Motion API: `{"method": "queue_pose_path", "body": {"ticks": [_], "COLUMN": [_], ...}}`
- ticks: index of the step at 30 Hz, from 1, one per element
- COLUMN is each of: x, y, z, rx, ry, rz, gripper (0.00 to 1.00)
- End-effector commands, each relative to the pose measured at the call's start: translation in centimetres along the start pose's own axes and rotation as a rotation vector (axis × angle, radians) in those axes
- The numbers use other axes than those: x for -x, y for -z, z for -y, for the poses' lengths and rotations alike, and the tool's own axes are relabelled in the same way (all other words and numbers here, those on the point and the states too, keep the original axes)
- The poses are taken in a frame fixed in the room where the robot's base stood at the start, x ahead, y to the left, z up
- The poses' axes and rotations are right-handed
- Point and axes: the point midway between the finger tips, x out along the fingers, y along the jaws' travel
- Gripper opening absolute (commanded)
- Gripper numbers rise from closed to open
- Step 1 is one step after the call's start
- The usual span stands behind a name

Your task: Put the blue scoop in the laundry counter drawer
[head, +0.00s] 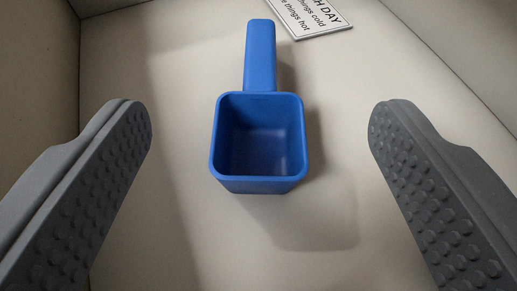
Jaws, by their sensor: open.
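The blue scoop (260,183) lies in the middle of the head view, with its square open cup facing up and its handle (261,55) pointing away from me. The cup looks empty. My gripper (260,130) is open, with one grey studded finger on each side of the scoop. Neither finger touches it, and there is a clear gap on both sides. The scoop's shadow falls on the pale surface below and to the right of it.
The pale floor (180,215) is bounded by walls at the left (38,70), the back and the right (455,45). A white printed card (312,14) lies at the back, right of the handle. The floor around the scoop is otherwise clear.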

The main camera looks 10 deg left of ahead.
Motion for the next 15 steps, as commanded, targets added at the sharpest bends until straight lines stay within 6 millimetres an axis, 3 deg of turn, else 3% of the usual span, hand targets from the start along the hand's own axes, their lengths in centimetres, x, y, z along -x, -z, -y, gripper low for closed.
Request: {"method": "queue_pose_path", "body": {"ticks": [6,15], "x": [2.9,3.4], "y": [0.2,0.0], "z": [0.0,0.0], "rx": [0.0,-0.001], "ry": [0.001,0.0], "rz": [-0.001,-0.001], "gripper": [0.72,0.72]}}
